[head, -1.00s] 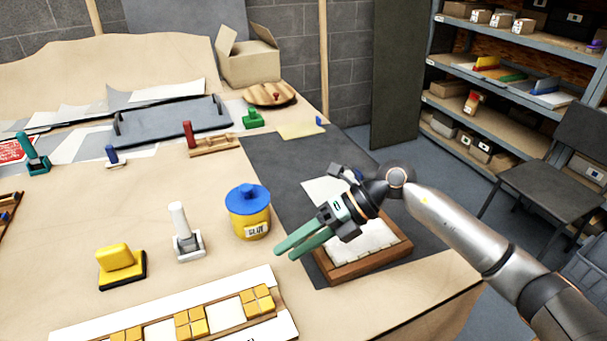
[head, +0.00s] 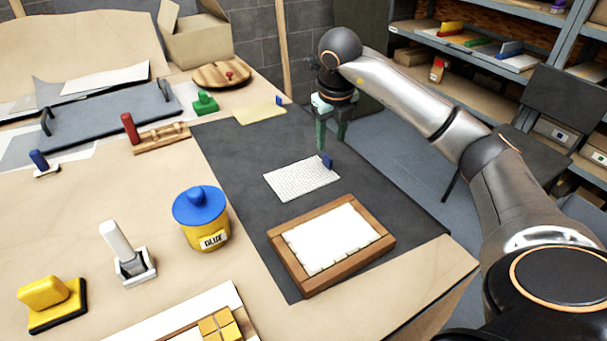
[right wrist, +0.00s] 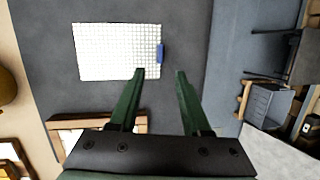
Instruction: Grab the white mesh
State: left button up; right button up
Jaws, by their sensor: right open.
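The white mesh (head: 300,180) is a thin gridded sheet lying flat on the dark grey mat, with a small blue tab (head: 327,162) on its edge. In the right wrist view the mesh (right wrist: 115,52) is at the upper left, its blue tab (right wrist: 160,53) on its right edge. My right gripper (head: 332,148) is open and empty, green fingers pointing down above the mat near the tab. My left gripper is out of view.
A wooden frame with a white panel (head: 285,262) lies nearer on the mat (head: 395,195). A yellow glue pot (head: 204,228) stands left of it. A yellowish sheet (head: 258,113) with a blue tab lies behind. The table's right edge is close to the mesh.

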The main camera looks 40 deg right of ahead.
aim_at(329, 158)
jog(key=x, duration=0.7)
jog(key=shift+w+d+f, duration=0.1)
jog(key=shift+w+f, duration=0.1)
jog(key=shift+c, duration=0.4)
grip_shut()
